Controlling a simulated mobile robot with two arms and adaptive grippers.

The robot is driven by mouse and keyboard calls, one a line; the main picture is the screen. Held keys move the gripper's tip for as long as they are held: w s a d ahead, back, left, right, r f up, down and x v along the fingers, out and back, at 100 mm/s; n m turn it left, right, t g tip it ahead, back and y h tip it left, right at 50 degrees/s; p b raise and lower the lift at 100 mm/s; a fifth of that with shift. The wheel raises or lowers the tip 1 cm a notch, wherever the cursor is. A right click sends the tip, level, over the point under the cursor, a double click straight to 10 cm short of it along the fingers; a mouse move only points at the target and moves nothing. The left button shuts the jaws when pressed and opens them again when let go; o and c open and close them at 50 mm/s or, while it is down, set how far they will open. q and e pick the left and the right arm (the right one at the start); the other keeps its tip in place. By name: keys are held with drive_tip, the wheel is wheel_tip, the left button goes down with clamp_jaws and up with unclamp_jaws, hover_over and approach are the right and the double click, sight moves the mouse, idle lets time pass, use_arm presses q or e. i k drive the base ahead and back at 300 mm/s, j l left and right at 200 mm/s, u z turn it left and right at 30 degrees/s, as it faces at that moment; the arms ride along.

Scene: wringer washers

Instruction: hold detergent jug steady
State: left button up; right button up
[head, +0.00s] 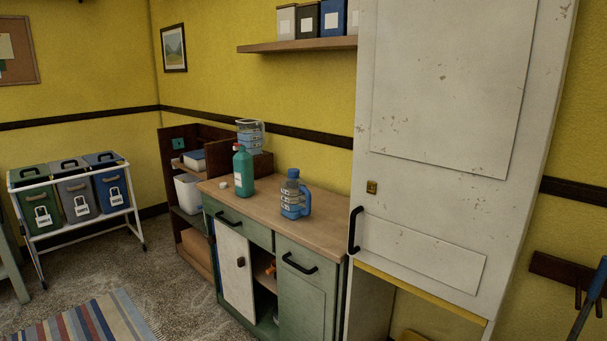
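Neither of my grippers shows in the head view, and nothing is seen touching the jug.
A tall white cabinet (440,120) rises just right of the counter. One door (235,268) of the green cabinet stands partly open. A small white object (223,185) and a clear container (251,133) are near the teal bottle. A sorting rack (75,190) stands left; a striped rug (95,322) covers some floor.

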sight(295, 196)
drive_tip(key=i+j+z, duration=0.15)
drive_tip(key=z, duration=0.3)
drive_tip(key=i+j+z, duration=0.25)
drive_tip(key=z, duration=0.2)
drive_tip(key=i+j+z, duration=0.1)
drive_tip(key=j, duration=0.25)
drive_tip(key=i+j, duration=0.25)
drive_tip(key=i+j+z, duration=0.15)
drive_tip(key=j, duration=0.3)
drive_tip(key=i+j, duration=0.15)
drive_tip(key=j, duration=0.2)
drive_tip(key=i+j+z, duration=0.15)
drive_tip(key=j, duration=0.2)
drive_tip(key=i+j, duration=0.1)
drive_tip(key=j, duration=0.3)
drive_tip(key=i+j+z, duration=0.15)
drive_tip(key=j, duration=0.25)
drive_tip(key=i+j, duration=0.1)
drive_tip(key=j, duration=0.3)
drive_tip(key=i+j, duration=0.1)
drive_tip(key=j, duration=0.25)
drive_tip(key=i+j, duration=0.1)
drive_tip(key=j, duration=0.3)
